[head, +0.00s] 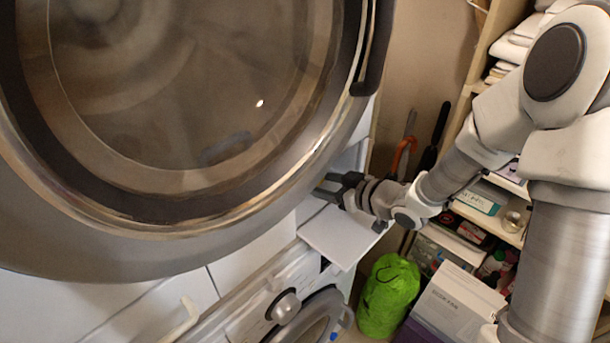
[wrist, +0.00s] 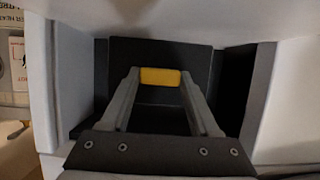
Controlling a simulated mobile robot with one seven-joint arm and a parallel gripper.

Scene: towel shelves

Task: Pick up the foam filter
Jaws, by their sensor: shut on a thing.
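My gripper (head: 330,188) reaches left in the head view, into the machine front just below the big round door. In the wrist view its two grey fingers (wrist: 160,80) are shut on a small yellow piece, which I take to be part of the foam filter (wrist: 160,77). A dark square panel (wrist: 150,50) stands behind the fingertips inside a recess with pale side walls. I cannot tell whether the panel belongs to the filter. The filter is hidden in the head view.
The large round glass door (head: 180,110) hangs close above my gripper. A white flap (head: 340,236) juts out below it. A washer (head: 285,305) stands underneath. A green bag (head: 388,295) and a loaded shelf (head: 500,225) are to the right.

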